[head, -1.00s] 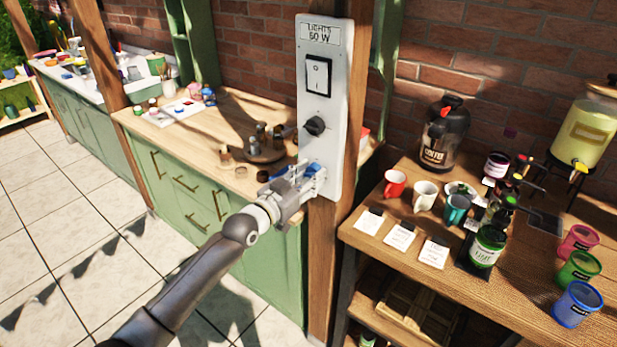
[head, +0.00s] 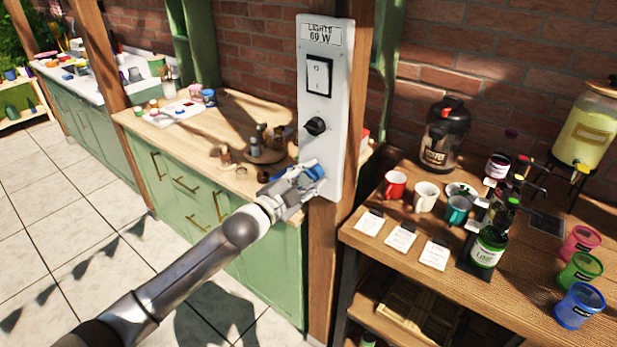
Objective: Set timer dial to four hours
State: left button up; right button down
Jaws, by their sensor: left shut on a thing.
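A white control panel (head: 336,60) is fixed to a wooden post and reads "LIGHTS 60 W". It carries a rocker switch (head: 318,76) at the top and a black knob (head: 315,126) in the middle. My left gripper (head: 312,174) is at the lower part of the panel, shut on what seems to be the timer dial. A blue part shows at the fingertips; I cannot tell whether it is dial or finger. The gripper hides the dial's scale and pointer, so its setting cannot be read. My right gripper is not in view.
A green cabinet with a wooden top (head: 215,140) stands behind at the left, bearing jars and a round tray. At the right, a wooden table (head: 375,255) holds mugs, cards, bottles, a coffee flask (head: 446,130) and a drink dispenser (head: 585,135). The tiled floor is open at the left.

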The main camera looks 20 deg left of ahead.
pick_arm(q)
jog(key=m, duration=1.2)
jog(key=shift+r+m+p, duration=0.1)
jog(key=shift+m+p, duration=0.3)
dwell(0.3)
jog(key=o, duration=1)
jog(key=shift+o, duration=0.2)
jog(key=v, duration=1.2)
